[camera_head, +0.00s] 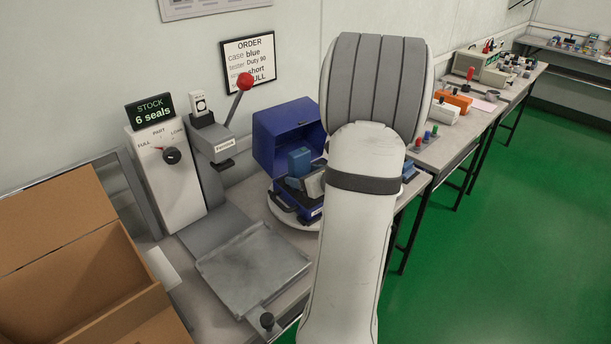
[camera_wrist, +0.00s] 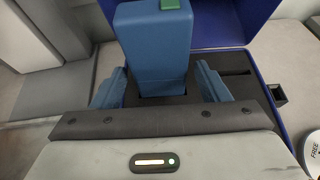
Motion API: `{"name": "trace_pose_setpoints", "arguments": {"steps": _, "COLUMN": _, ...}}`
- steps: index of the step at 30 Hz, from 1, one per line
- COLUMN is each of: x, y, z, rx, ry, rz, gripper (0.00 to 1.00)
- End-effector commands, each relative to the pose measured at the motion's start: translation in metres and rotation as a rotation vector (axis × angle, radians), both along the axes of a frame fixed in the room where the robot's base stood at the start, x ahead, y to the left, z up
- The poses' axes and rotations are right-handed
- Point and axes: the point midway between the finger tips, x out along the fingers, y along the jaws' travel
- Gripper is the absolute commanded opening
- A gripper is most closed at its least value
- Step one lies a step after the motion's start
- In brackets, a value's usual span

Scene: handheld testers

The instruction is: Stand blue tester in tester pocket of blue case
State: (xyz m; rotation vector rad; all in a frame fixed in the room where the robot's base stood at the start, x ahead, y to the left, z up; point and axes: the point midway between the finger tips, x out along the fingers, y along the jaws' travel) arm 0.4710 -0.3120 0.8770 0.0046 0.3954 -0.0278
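The blue tester (camera_wrist: 152,50), with a green patch on its top, stands upright in the dark insert of the open blue case (camera_wrist: 268,105). Its lower end meets a dark opening in the insert; how deep it sits is hidden. In the head view the tester (camera_head: 299,162) rises above the case's front part (camera_head: 287,203), with the blue lid (camera_head: 287,135) raised behind. My gripper (camera_wrist: 160,86) has one bluish finger on each side of the tester, with a narrow gap showing on both sides. It looks open around the tester.
A lever press (camera_head: 212,140) with a red knob and a grey plate (camera_head: 252,265) stand left of the case. A cardboard box (camera_head: 85,270) fills the lower left. My arm hides the bench right of the case; more benches run to the back right.

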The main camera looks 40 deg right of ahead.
Motion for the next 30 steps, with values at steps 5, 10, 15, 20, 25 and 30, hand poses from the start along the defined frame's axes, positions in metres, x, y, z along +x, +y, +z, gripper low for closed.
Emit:
{"name": "trace_pose_setpoints", "arguments": {"steps": 5, "x": 0.0, "y": 0.0, "z": 0.0, "rx": 0.0, "ry": 0.0, "rz": 0.0, "gripper": 0.78}}
{"name": "trace_pose_setpoints", "arguments": {"steps": 10, "x": -0.001, "y": 0.0, "z": 0.0, "rx": 0.001, "ry": 0.001, "rz": 0.0, "gripper": 0.78}}
{"name": "trace_pose_setpoints", "arguments": {"steps": 15, "x": -0.017, "y": 0.0, "z": 0.008, "rx": -0.001, "ry": -0.001, "rz": -0.003, "gripper": 0.78}}
{"name": "trace_pose_setpoints", "arguments": {"steps": 20, "x": -0.044, "y": 0.0, "z": 0.019, "rx": -0.002, "ry": -0.001, "rz": -0.004, "gripper": 0.78}}
{"name": "trace_pose_setpoints", "arguments": {"steps": 25, "x": -0.065, "y": 0.001, "z": 0.028, "rx": -0.002, "ry": 0.0, "rz": -0.001, "gripper": 0.78}}
{"name": "trace_pose_setpoints", "arguments": {"steps": 30, "x": -0.072, "y": 0.002, "z": 0.03, "rx": 0.0, "ry": 0.0, "rz": 0.0, "gripper": 0.78}}
